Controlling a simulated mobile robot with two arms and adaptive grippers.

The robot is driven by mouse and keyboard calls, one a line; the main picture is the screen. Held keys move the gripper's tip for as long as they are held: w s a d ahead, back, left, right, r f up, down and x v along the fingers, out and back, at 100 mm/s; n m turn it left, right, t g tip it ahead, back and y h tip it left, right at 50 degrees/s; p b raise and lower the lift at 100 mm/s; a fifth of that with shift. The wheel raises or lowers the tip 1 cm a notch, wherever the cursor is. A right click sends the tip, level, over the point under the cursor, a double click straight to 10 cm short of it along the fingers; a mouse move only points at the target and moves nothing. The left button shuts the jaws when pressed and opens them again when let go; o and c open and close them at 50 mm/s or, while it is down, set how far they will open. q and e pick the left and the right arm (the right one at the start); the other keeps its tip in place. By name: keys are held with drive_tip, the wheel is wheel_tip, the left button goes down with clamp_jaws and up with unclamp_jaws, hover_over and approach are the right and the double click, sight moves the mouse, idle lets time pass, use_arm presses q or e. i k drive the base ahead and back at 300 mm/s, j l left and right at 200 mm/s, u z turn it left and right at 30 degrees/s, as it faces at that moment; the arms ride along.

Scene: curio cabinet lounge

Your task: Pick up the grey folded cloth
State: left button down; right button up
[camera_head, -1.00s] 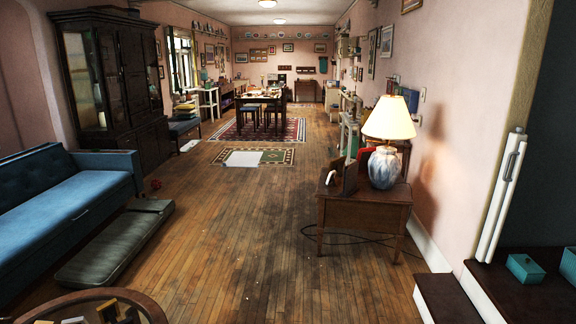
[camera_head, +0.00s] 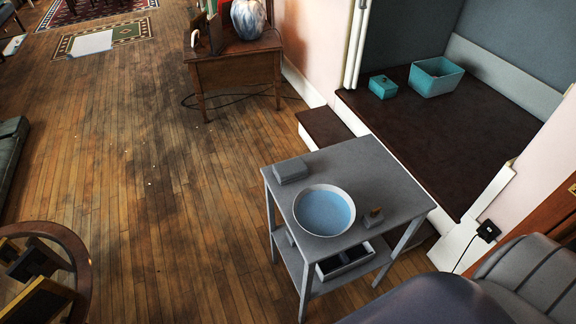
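A small grey block-like thing (camera_head: 290,171), which looks like the grey folded cloth, lies flat on the far left corner of a grey side table (camera_head: 373,167). It is apart from the wide bowl (camera_head: 324,210) with a blue inside that stands beside it. Neither of my grippers shows in the view.
A small brown item (camera_head: 374,217) stands right of the bowl. A dark step (camera_head: 324,127) and raised platform (camera_head: 455,140) with teal boxes lie behind. Grey seating (camera_head: 530,275) is near right. Floor left of the table is clear.

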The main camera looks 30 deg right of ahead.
sight(293, 169)
drive_tip(key=i+j+z, duration=0.2)
drive_tip(key=z, duration=0.2)
drive_tip(key=i+j+z, duration=0.15)
drive_tip(key=j+z, duration=0.25)
drive_tip(key=i+j+z, duration=0.15)
drive_tip(key=j+z, duration=0.25)
